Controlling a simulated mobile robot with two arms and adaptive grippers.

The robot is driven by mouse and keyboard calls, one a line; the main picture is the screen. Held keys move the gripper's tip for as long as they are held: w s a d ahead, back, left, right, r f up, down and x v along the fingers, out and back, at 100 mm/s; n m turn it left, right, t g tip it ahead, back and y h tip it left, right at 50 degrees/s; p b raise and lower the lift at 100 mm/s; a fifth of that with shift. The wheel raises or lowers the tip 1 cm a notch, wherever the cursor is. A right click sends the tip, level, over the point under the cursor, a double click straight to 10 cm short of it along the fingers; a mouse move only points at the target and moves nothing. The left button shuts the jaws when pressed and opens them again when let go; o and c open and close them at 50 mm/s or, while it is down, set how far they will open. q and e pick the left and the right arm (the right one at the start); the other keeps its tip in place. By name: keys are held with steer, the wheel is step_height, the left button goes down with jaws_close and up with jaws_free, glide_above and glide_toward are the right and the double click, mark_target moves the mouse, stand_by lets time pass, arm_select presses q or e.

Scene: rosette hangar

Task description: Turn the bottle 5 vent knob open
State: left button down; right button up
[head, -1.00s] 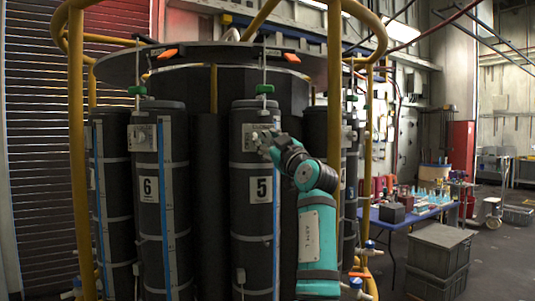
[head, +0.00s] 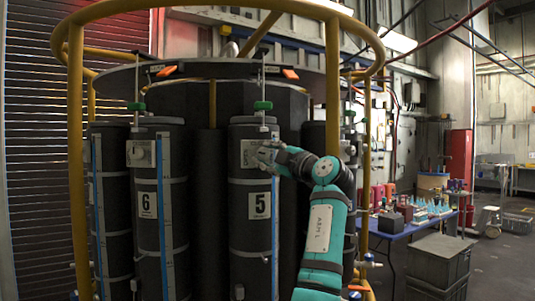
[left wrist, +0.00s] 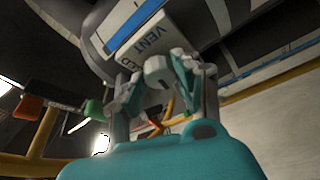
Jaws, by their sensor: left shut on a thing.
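Bottle 5 (head: 251,240) is a tall dark cylinder with a white "5" plate, upright in the rack. A pale vent plate (head: 248,153) is near its top; in the left wrist view the plate (left wrist: 140,38) reads "VENT" with partly hidden lettering below. The grey vent knob (left wrist: 157,70) sticks out between the fingers of my left gripper (left wrist: 160,88). The gripper is shut on the knob, and in the head view my left gripper (head: 264,154) hides most of it. The knob's exact angle is hard to read. My right gripper is out of view.
Bottle 6 (head: 148,235) stands left of bottle 5. A yellow rail (head: 75,180) rises at the left, with another post on the right behind my arm. A blue table (head: 395,234) with small items and dark crates (head: 438,262) are to the right.

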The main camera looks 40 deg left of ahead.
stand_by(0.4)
arm_select(q)
steer(key=c, duration=0.9)
jaws_free()
steer(key=shift+c, duration=0.2)
steer(key=shift+d+f, duration=0.1)
steer(key=shift+d, duration=0.15)
steer(key=v, duration=1.1)
steer(key=shift+d, duration=0.25)
steer(key=shift+f, duration=0.15)
